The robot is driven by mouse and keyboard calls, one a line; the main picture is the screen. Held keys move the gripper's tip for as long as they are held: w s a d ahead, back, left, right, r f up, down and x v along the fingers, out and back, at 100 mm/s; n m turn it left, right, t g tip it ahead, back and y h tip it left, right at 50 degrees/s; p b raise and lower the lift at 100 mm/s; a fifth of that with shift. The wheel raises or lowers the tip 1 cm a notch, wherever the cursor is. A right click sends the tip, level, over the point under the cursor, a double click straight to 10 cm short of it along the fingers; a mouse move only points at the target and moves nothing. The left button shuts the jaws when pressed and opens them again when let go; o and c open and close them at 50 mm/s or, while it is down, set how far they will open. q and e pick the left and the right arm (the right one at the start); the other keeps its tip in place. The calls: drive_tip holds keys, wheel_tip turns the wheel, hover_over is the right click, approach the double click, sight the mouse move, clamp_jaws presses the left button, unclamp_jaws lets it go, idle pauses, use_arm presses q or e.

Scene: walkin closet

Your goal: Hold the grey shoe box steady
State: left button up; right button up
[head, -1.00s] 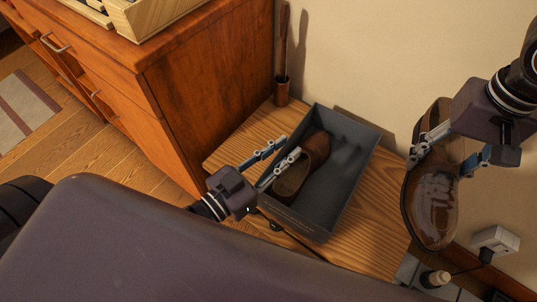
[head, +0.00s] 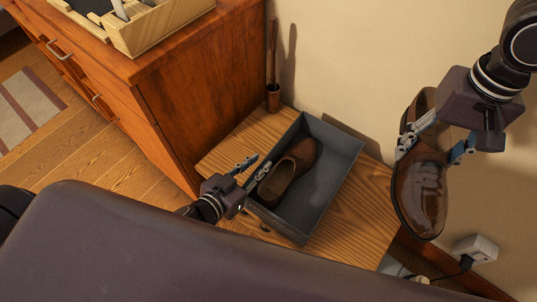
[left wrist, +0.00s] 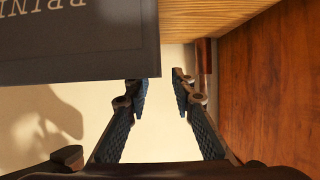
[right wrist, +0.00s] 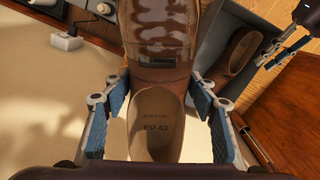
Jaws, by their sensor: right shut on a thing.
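The grey shoe box (head: 325,206) stands open on the wooden surface, with a brown shoe (head: 289,171) inside. Its printed side (left wrist: 75,45) fills the upper left of the left wrist view. My left gripper (head: 257,168) is at the box's left rim, fingers apart. In the left wrist view a gap shows between the fingertips (left wrist: 161,93), with one tip close to the box edge; I cannot tell whether it touches. My right gripper (head: 436,146) is shut on a second brown shoe (head: 420,195), held in the air right of the box; its insole (right wrist: 157,125) shows in the right wrist view.
A wooden drawer cabinet (head: 190,105) stands close on the left, with a wooden tray (head: 150,30) on top. A brown holder with a shoehorn (head: 273,98) stands behind the box by the wall. A white socket box (head: 476,249) is at lower right.

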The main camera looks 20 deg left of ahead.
sight(269, 155)
use_arm(q)
drive_tip(key=shift+x, duration=3.1)
clamp_jaws()
